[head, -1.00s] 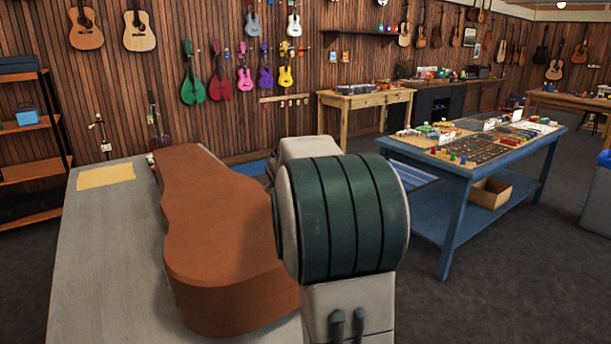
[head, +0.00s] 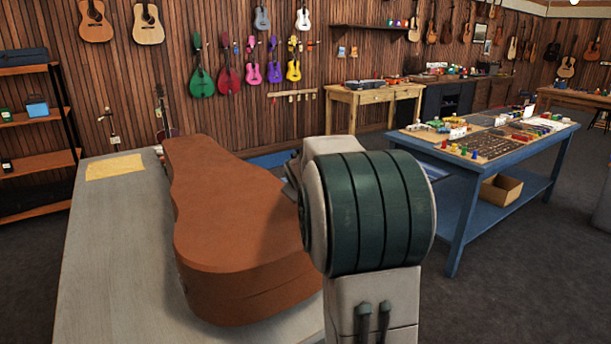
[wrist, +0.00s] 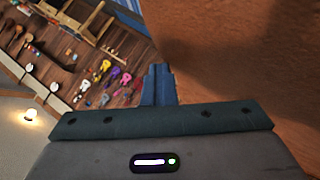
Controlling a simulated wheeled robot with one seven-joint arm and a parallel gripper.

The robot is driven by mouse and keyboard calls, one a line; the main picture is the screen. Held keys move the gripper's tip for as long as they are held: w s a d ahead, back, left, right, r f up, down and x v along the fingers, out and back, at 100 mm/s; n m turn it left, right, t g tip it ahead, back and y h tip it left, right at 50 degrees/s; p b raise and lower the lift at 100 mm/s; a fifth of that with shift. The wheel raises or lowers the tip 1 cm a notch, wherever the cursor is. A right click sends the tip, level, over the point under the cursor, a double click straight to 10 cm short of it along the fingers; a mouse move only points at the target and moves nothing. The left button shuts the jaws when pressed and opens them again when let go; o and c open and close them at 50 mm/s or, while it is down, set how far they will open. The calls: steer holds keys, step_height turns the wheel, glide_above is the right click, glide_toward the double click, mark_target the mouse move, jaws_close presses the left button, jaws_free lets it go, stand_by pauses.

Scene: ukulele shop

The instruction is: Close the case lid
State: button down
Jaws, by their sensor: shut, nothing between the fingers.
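The brown instrument case (head: 225,220) lies on the grey table, its lid down over the body. A faint seam shows low on its near right side; I cannot tell whether the lid sits fully flush. My arm stands at the right of the case in the head view and hides part of that side. My gripper is hidden behind it there. In the wrist view my gripper (wrist: 158,75) is shut and empty, its fingers beside the brown case surface (wrist: 245,60). I cannot tell whether they touch it.
The grey table (head: 100,240) is bare on the left except for a yellow cloth (head: 115,167). A blue table (head: 465,180) with many small items stands to the right, a cardboard box (head: 501,189) on its lower shelf. Dark floor lies between. A shelf rack (head: 35,130) stands at left.

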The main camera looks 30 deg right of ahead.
step_height(320, 180, up, 5)
steer(key=p, duration=0.3)
steer(key=shift+s+d+f+p, duration=0.15)
steer(key=shift+p, duration=0.2)
steer(key=s+r+p, duration=0.1)
steer(key=s+r, duration=0.5)
steer(key=shift+s+d+r, duration=0.15)
steer(key=shift+s, duration=0.2)
